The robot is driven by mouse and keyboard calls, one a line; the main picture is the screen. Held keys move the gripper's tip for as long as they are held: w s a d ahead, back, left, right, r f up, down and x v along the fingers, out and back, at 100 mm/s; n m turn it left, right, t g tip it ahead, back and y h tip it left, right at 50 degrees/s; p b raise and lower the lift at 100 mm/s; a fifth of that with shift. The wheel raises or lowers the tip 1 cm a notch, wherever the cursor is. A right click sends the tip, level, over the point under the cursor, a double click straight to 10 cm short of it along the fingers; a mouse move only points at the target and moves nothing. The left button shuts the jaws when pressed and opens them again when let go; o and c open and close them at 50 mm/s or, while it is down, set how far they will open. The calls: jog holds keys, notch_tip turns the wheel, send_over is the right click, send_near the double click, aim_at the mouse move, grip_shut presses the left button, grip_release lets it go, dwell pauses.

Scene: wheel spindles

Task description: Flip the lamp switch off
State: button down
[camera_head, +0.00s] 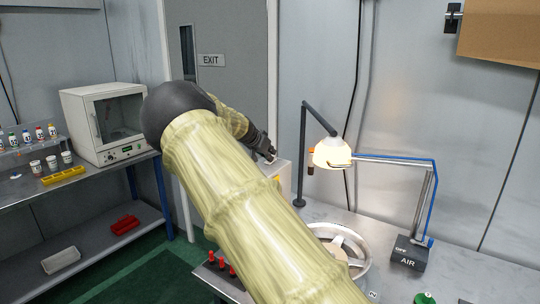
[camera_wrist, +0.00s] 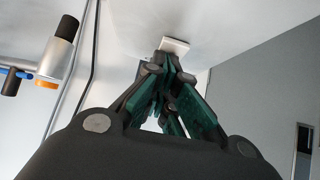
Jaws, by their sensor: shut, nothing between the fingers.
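The lamp (camera_head: 332,153) has a rounded shade that glows warm white, so it is lit. It hangs from a dark jointed post (camera_head: 303,150) on the metal bench. My gripper (camera_head: 270,156) is left of the lamp post in the head view, in front of the wall by the door. In the wrist view my gripper (camera_wrist: 166,58) has its fingers closed together and empty. A small white plate (camera_wrist: 175,44) shows right at the fingertips; I cannot tell whether they touch. I cannot make out for certain which part is the lamp switch.
An air box (camera_head: 408,252) marked OFF and AIR stands on the metal bench (camera_head: 470,274), right of a round wheel part (camera_head: 362,266). A grey door (camera_head: 230,90) with an EXIT sign is behind my arm. A white oven-like box (camera_head: 104,120) stands at left.

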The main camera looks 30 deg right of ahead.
aim_at(268, 162)
jog(key=shift+r, duration=0.5)
jog(key=r, duration=0.1)
jog(key=r+p, duration=0.1)
jog(key=r, duration=0.1)
jog(key=shift+s+a+r, duration=0.1)
jog(key=shift+a+r, duration=0.05)
jog(key=shift+a, duration=0.2)
jog(key=b+v, duration=0.4)
jog(key=v, duration=0.5)
jog(key=shift+s+a, duration=0.25)
jog(key=shift+a, duration=0.1)
